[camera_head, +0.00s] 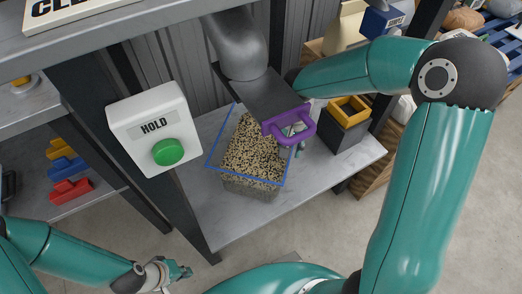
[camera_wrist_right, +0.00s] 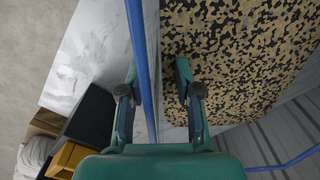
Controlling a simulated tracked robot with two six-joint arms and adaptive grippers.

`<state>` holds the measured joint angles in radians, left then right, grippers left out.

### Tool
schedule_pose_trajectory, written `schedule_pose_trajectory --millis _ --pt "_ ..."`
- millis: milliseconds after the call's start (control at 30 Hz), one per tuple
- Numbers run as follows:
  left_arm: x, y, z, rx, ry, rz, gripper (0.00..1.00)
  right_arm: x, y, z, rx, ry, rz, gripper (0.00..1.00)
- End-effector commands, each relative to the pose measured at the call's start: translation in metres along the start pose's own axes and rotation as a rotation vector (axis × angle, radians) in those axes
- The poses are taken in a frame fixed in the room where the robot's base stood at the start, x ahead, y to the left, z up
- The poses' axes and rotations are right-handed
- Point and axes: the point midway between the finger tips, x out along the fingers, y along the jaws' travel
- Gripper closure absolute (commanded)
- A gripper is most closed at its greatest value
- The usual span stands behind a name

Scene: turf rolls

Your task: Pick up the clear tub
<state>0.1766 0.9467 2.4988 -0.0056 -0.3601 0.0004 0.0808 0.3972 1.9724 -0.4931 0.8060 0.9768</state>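The clear tub (camera_head: 214,150) has a blue rim and is filled with tan and black speckled granules. It stands on the grey shelf below a metal chute. In the right wrist view its blue rim (camera_wrist_right: 137,45) runs between the fingers of my right gripper (camera_wrist_right: 156,88). That gripper is open, one finger outside the wall and one over the granules side. In the head view my right gripper (camera_head: 297,140) is at the tub's right side, partly hidden by the purple handle. My left gripper (camera_head: 184,271) is low at the left, away from the tub; its opening is unclear.
The chute (camera_head: 262,93) with a purple handle (camera_head: 289,126) hangs over the tub. A dark box with a yellow rim (camera_head: 348,110) stands to the right. A HOLD box with a green button (camera_head: 168,151) is at left. The shelf's front (camera_head: 240,222) is clear.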

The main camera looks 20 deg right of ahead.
Motion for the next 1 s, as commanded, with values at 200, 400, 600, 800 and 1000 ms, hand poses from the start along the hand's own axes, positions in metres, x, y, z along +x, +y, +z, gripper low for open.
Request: schedule_pose_trajectory --millis 200,400,600,800,1000 --pt "-0.0005 0.0002 0.0000 0.000 0.000 0.000 1.00 -0.0008 -0.0002 -0.0001 -0.001 0.000 0.000 0.83" --pt "-0.0005 0.0002 -0.0001 0.000 0.000 0.000 1.00 -0.0009 -0.0003 -0.0001 -0.001 0.000 0.000 1.00" --pt "-0.0005 0.0002 -0.0001 0.000 0.000 0.000 1.00 -0.0009 -0.0005 -0.0001 -0.001 0.000 0.000 1.00" --pt "-0.0007 0.0002 -0.0001 0.000 0.000 0.000 1.00 -0.0020 -0.0011 -0.0008 -0.001 0.003 -0.003 1.00" --pt "-0.0013 0.0005 -0.0001 0.000 0.000 0.000 1.00 -0.0028 -0.0010 -0.0007 -0.001 0.003 -0.002 1.00"
